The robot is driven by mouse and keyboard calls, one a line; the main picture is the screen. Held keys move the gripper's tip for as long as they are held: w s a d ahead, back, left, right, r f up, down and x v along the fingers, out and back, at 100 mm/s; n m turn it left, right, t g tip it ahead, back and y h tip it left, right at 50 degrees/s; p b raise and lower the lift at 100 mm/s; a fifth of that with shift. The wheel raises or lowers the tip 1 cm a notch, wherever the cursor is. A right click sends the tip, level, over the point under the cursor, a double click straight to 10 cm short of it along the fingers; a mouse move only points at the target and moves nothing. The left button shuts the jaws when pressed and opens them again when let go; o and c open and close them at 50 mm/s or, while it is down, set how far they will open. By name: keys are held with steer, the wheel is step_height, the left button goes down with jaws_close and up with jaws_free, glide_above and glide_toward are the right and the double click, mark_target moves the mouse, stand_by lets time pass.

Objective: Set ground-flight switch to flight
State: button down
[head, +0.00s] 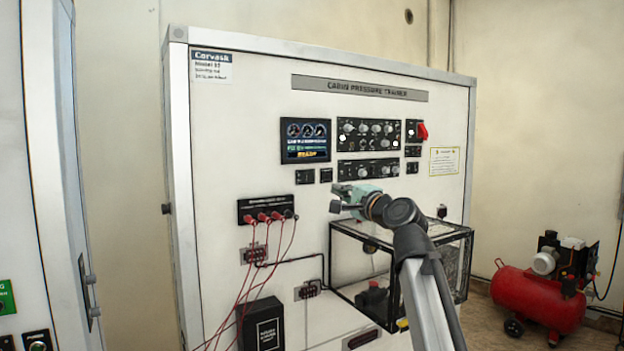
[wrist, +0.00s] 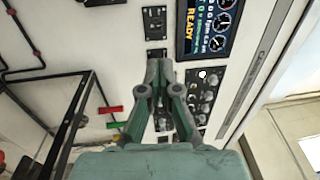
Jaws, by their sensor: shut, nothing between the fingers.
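The white trainer panel (head: 260,120) carries several black switch plates, and I cannot read which one is the ground-flight switch. Two small black plates, one at left (head: 305,176) and one at right (head: 326,175), sit below the lit display (head: 305,141). My gripper (head: 336,207) is shut and empty in front of the panel, a little below these plates in the head view. In the wrist view my gripper (wrist: 158,68) points toward the panel, its fingertips over or just beside a small black plate (wrist: 155,53). Contact and switch position cannot be told.
Knob modules (head: 369,134) and a red handle (head: 422,131) lie to the right of the display. A black-framed clear box (head: 345,250) stands below my gripper. Red cables (head: 262,260) hang at lower left. A red compressor (head: 540,297) stands on the floor at right.

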mark_target(308, 174)
steer(key=p+x, duration=0.4)
steer(key=x, duration=0.8)
steer(key=shift+w+a+r, duration=0.15)
steer(key=shift+w+r, duration=0.05)
steer(key=shift+x, duration=0.75)
steer(key=shift+f, duration=0.15)
steer(key=shift+p, duration=0.35)
